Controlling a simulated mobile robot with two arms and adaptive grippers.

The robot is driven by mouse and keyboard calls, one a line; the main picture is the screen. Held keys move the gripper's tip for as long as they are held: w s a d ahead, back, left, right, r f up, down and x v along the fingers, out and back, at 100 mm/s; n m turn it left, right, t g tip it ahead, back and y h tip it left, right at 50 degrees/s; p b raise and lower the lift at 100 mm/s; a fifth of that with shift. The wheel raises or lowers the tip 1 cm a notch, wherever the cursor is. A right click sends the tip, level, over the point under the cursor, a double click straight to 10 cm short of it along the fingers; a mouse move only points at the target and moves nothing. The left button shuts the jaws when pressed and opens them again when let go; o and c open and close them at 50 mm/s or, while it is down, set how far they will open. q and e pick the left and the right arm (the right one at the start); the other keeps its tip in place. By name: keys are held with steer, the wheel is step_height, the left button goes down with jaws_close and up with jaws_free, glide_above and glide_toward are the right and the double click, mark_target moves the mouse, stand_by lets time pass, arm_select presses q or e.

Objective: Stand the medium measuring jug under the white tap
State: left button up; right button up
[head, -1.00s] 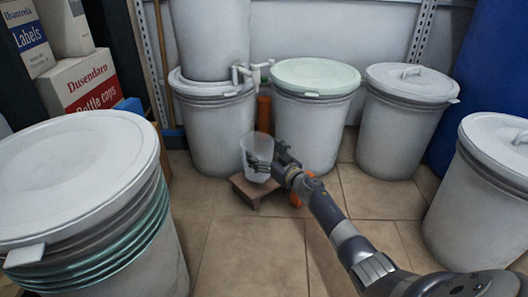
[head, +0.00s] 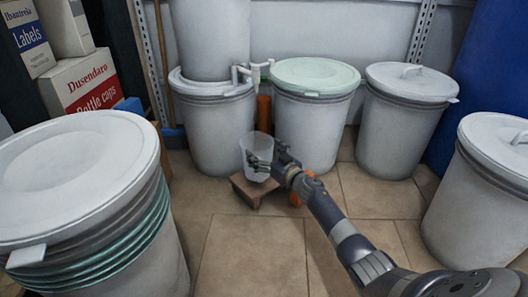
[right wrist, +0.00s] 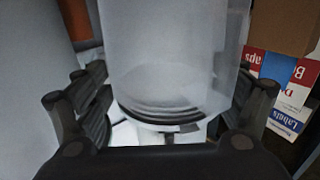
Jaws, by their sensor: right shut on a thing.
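A clear, frosted measuring jug (head: 256,148) is upright in the middle of the head view, the only jug I see. My right gripper (head: 262,163) is shut on it from the right side. The jug's base is over or on a small brown wooden stand (head: 248,194); I cannot tell whether it touches. The jug also fills the middle of the right wrist view (right wrist: 165,60), between my fingers (right wrist: 165,112). The white tap (head: 250,73) sticks out from the upper stacked drum, above the jug in the picture. My left gripper is not in view.
The upper drum (head: 213,40) stands on a lidded drum (head: 215,135). A green-lidded drum (head: 315,125) and a grey drum (head: 405,135) stand to its right. Large drums (head: 75,180) (head: 480,215) flank the front. Tiled floor (head: 255,255) is clear in front.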

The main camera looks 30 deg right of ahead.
steer(key=shift+f+b, duration=0.35)
steer(key=shift+f, duration=0.15)
steer(key=shift+r+p, duration=0.1)
steer(key=shift+p, duration=0.2)
stand_by(0.4)
steer(key=o, duration=1.2)
steer(key=shift+c, duration=0.2)
steer(key=shift+o, duration=0.2)
steer(key=shift+s, duration=0.1)
steer(key=s, duration=1.1)
steer(key=shift+s+d, duration=0.4)
steer(key=shift+d, duration=0.05)
